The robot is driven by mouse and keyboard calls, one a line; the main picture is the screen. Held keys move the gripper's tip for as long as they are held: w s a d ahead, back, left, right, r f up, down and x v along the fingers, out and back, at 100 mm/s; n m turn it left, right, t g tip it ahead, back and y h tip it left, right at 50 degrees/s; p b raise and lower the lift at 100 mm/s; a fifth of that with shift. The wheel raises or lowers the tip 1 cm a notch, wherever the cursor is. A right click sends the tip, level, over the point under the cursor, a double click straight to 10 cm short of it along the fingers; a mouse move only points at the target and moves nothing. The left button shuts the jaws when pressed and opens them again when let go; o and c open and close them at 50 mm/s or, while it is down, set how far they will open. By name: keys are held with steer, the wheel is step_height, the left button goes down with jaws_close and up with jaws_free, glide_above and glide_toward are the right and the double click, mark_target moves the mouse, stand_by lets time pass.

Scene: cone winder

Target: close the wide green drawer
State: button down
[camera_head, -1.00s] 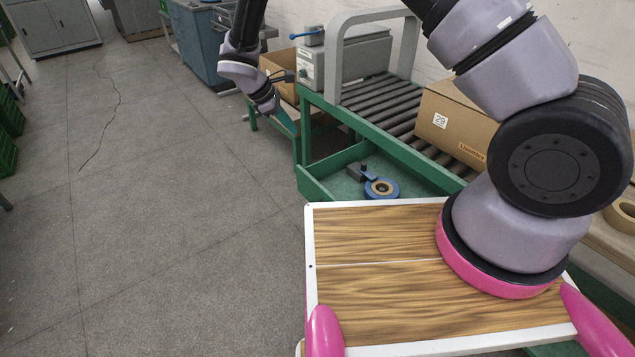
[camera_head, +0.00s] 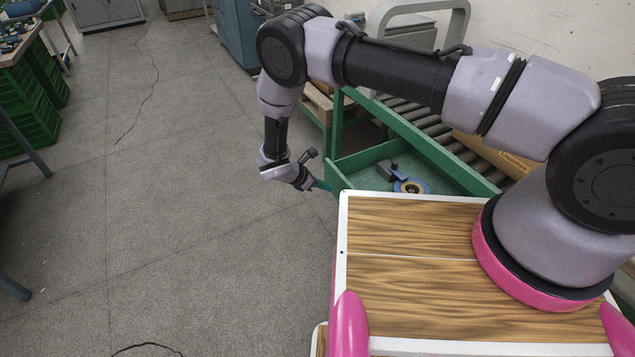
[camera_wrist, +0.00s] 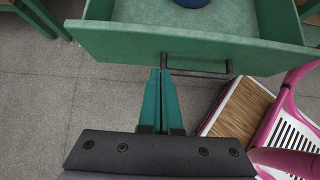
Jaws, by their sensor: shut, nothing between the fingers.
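The wide green drawer (camera_head: 362,176) stands open under the roller conveyor in the head view. In the wrist view its front panel (camera_wrist: 120,42) crosses the top, with a dark bar handle (camera_wrist: 205,72) on it. My gripper (camera_wrist: 161,72) is shut and empty, its green fingers together. The fingertips are at the drawer front by the left end of the handle; I cannot tell if they touch. In the head view my gripper (camera_head: 321,185) is at the drawer's near left corner. My own body hides part of the drawer.
A blue tape roll (camera_head: 411,187) lies in the drawer. The roller conveyor (camera_head: 405,112) carries a cardboard box (camera_head: 492,155). Green crates (camera_head: 35,110) stand under a table at left. The floor (camera_head: 190,200) between is clear, apart from dark cables.

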mark_target(347, 187)
steer(key=shift+w+d+f, duration=0.35)
steer(key=shift+w+d, duration=0.25)
steer(key=shift+d, duration=0.25)
steer(key=shift+w+d+f, duration=0.4)
steer(key=shift+w+d, duration=0.15)
steer(key=shift+d, duration=0.3)
steer(key=shift+w+d+f, duration=0.35)
steer(key=shift+w+d, duration=0.25)
steer(key=shift+d, duration=0.25)
steer(key=w+d, duration=0.9)
steer(key=d, duration=0.5)
steer(key=w+d, duration=1)
steer(key=d, duration=0.5)
steer(key=shift+w, duration=0.25)
